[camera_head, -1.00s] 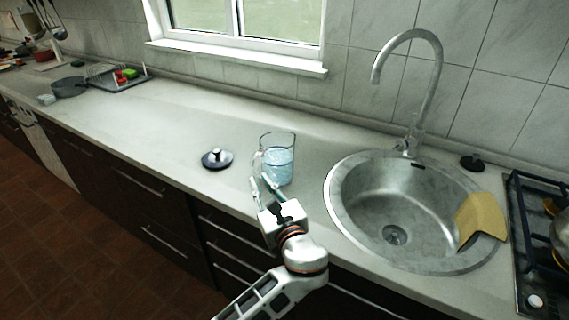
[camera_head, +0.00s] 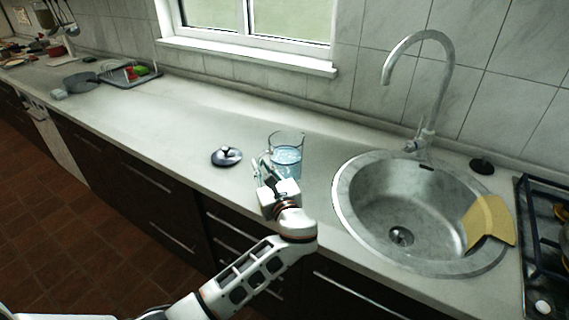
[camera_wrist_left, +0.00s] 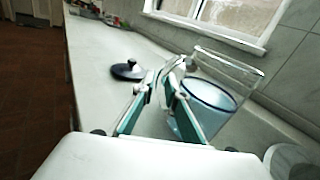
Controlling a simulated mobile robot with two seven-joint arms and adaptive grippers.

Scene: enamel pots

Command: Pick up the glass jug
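The glass jug (camera_head: 287,158) stands upright on the counter left of the sink, clear and partly filled with bluish water. In the left wrist view the jug (camera_wrist_left: 213,101) is just beyond and to the right of my left gripper (camera_wrist_left: 160,84). Its handle (camera_wrist_left: 172,69) shows close to the fingertips, seemingly between them; contact cannot be told. My left gripper (camera_head: 259,168) is at the jug's left front side, its fingers a little apart. My right gripper is out of view.
A dark round lid (camera_head: 226,156) with a knob lies left of the jug; it also shows in the wrist view (camera_wrist_left: 128,70).

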